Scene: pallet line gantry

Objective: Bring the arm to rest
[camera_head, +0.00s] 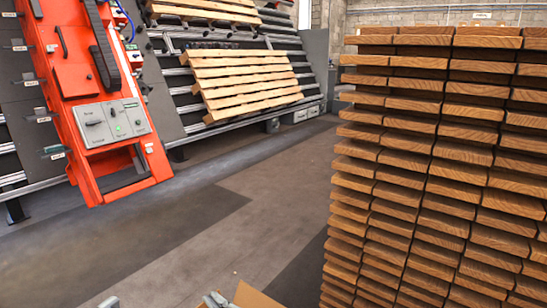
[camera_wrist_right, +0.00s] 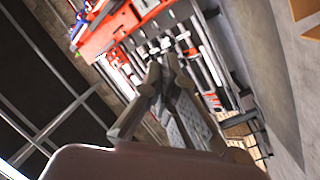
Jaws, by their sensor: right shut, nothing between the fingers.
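My right gripper (camera_wrist_right: 166,66) shows in the right wrist view. Its dark grey fingers come together at the tips, shut with nothing between them. The fingers are in open air, with the red-orange gantry and racking blurred beyond. In the head view only a small grey piece of the right gripper (camera_head: 215,299) shows at the bottom edge. Another small grey bit at the bottom left of the head view is too cut off to identify. My left gripper cannot be made out.
A tall stack of brown boards (camera_head: 440,180) fills the right side. A red-orange gantry unit (camera_head: 75,75) with a grey control panel (camera_head: 112,122) stands at the left. A wooden pallet (camera_head: 240,80) leans on the sloping rack behind.

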